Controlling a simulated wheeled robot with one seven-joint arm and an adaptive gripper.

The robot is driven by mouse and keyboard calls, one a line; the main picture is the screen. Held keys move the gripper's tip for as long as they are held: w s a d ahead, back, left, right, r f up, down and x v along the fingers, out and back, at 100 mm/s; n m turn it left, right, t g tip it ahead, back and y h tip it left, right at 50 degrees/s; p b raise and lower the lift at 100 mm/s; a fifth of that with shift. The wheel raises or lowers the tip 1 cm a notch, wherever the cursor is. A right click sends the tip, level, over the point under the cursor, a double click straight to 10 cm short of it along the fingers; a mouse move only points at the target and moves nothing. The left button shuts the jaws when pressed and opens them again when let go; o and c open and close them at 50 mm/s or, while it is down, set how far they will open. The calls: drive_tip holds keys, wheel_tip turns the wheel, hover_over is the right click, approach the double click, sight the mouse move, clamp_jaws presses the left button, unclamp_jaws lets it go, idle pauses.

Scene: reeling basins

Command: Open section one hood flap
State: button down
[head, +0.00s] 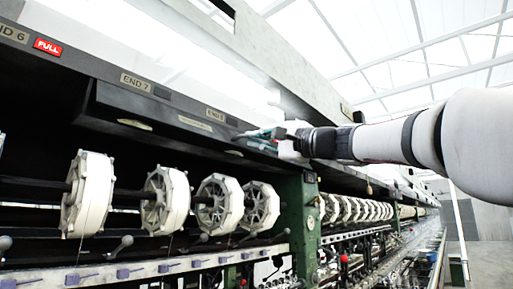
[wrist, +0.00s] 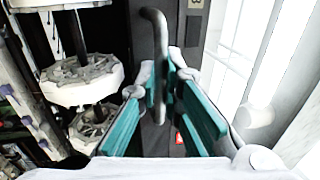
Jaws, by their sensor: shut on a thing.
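The hood flap (head: 150,108) is a long dark panel on the machine's upper hood, above the white reels. It looks closed, lying along the hood. My gripper (head: 262,134) is at the flap's right part in the head view. In the wrist view my gripper (wrist: 161,97) has its teal fingers on both sides of a grey bent bar handle (wrist: 154,18) and is shut on it. The handle's lower part is partly hidden between the fingers. The handle is hard to make out in the head view.
White octagonal reels (head: 88,193) hang in a row below the hood, and also show in the wrist view (wrist: 82,78). A green post (head: 300,215) stands below my gripper. A red FULL sign (head: 47,46) is at upper left. An open aisle (head: 472,255) lies at right.

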drive_tip(key=shift+s+d+r, duration=0.1)
drive_tip(key=shift+r, duration=0.1)
wheel_tip(320, 180, up, 6)
drive_tip(key=p, duration=0.3)
idle(0.9)
drive_tip(key=shift+s+d+r, duration=0.1)
drive_tip(key=c, duration=1.8)
unclamp_jaws()
drive_tip(key=shift+c, duration=0.2)
drive_tip(key=b+v, duration=0.3)
drive_tip(key=v, duration=1.1)
